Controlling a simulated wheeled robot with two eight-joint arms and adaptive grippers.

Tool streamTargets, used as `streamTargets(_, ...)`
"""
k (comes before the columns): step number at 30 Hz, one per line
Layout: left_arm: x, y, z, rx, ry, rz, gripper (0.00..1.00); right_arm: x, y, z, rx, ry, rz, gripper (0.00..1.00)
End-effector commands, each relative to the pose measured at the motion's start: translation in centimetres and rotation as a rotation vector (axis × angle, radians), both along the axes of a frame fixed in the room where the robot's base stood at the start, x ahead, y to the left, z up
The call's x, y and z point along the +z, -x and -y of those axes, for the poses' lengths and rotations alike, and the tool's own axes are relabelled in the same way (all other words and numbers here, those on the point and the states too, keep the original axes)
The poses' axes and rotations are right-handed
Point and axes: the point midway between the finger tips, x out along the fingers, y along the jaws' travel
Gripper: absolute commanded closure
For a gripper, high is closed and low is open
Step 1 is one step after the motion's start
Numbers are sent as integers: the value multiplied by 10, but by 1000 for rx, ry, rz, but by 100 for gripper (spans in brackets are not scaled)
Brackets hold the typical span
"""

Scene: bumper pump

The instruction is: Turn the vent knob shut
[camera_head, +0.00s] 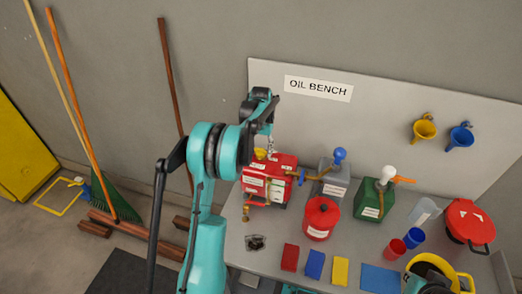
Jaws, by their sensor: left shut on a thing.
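The red pump box (283,163) stands at the left of the bench, with white labels, a yellow piece (260,154) on top and a brass outlet with a hose. My left gripper (270,139) reaches down over the top of the red box from behind my raised teal arm. It is shut on what appears to be the vent knob (271,149), a small silvery piece on top of the box. The fingers cover much of the knob, and its turn angle is too small to tell.
A grey can (334,175) with a blue knob, a green can (374,198) and a red round can (321,217) stand close by on the bench (254,268). Funnels hang on the back board.

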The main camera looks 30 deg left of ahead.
Motion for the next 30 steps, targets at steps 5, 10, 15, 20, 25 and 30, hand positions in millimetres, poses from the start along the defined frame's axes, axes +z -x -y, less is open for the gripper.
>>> streamTargets(5,1,0,0,-4,0,1,80,0,0,0,0,0,0,100)
streamTargets(10,0,0,0,-4,0,1,80,0,0,0,0,0,0,100)
streamTargets(15,0,0,0,-3,0,1,29,0,0,0,0,0,0,100)
streamTargets(20,0,0,0,-3,0,0,29,0,0,0,0,0,0,100)
streamTargets(25,8,0,0,-2,0,0,29,0,0,0,0,0,0,100)
streamTargets(30,38,0,0,-2,0,0,29,0,0,0,0,0,0,100)
